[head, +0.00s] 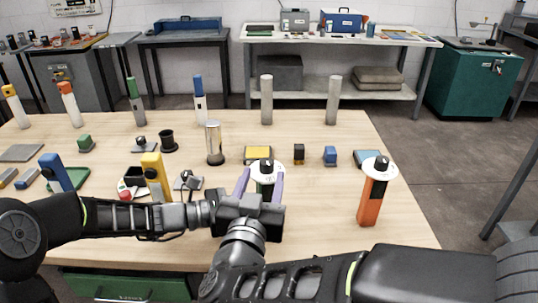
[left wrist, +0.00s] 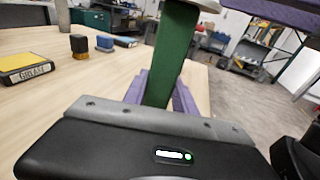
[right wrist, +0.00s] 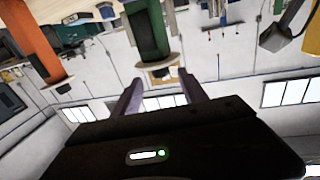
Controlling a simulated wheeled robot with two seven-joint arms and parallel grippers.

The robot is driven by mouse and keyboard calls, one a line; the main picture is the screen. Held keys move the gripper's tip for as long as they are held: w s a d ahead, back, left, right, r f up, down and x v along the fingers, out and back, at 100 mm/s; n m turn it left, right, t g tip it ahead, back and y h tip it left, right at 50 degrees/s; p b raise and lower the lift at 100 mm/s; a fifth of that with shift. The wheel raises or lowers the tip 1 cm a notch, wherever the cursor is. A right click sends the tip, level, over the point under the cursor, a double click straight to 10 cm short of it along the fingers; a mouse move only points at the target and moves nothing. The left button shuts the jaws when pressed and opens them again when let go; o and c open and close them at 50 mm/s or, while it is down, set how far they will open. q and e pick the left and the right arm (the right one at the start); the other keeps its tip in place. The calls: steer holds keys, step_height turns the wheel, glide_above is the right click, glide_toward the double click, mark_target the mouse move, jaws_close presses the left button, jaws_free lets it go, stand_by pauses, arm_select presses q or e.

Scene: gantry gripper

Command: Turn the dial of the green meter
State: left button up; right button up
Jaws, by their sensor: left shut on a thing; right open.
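The green meter (head: 264,188) stands upright on the table, with a white disc and a black dial (head: 266,164) on top. Its green post also shows in the left wrist view (left wrist: 172,55). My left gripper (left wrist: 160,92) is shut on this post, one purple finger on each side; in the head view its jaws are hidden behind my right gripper. My right gripper (head: 260,174) is open, its purple fingers on either side of the meter's top. In the right wrist view the black dial (right wrist: 158,73) appears between the open fingertips (right wrist: 160,88), with a gap on each side.
An orange meter (head: 371,200) with a similar white disc stands to the right. A yellow meter (head: 155,172) and a blue one (head: 52,170) stand to the left. A metal cylinder (head: 215,145), a yellow box (head: 258,153) and small blocks lie behind.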

mark_target(268, 159)
steer(key=w, duration=0.3)
steer(key=w+d, duration=0.1)
steer(key=w, duration=0.4)
steer(key=shift+w+d, duration=0.25)
steer(key=shift+w, duration=0.1)
jaws_close()
